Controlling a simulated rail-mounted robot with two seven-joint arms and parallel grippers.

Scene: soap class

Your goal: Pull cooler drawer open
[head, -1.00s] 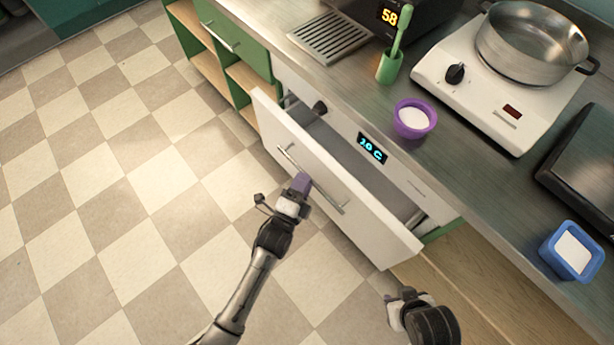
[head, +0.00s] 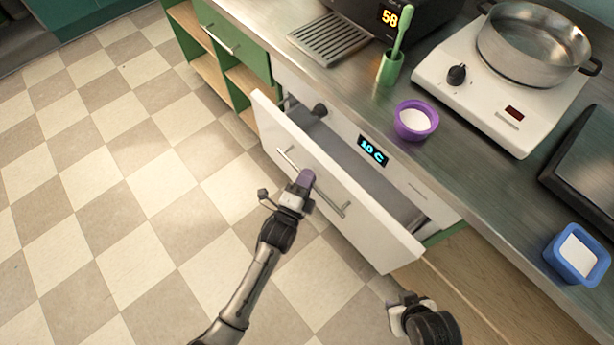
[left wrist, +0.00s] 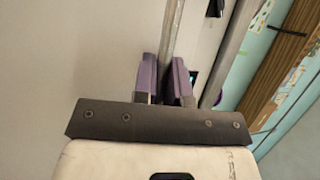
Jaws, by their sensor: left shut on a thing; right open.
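The white cooler drawer (head: 375,232) stands partly pulled out below the counter, with a gap showing behind its front. A metal bar handle (head: 330,201) runs along its front. My left gripper (head: 305,180) is shut on this handle near its middle. In the left wrist view, the purple fingers (left wrist: 165,78) sit on both sides of the handle bar (left wrist: 172,35). My right gripper (head: 398,301) is open and empty, low in the head view, in front of the wooden cabinet front; its fingertips are partly hidden.
The cooler's display (head: 373,150) reads 10 C. On the counter are a purple bowl (head: 430,131), a green cup with a brush (head: 390,68), a hot plate (head: 445,97) with a pot (head: 530,45), and a blue container (head: 560,262). The tiled floor (head: 110,220) before the drawer is clear.

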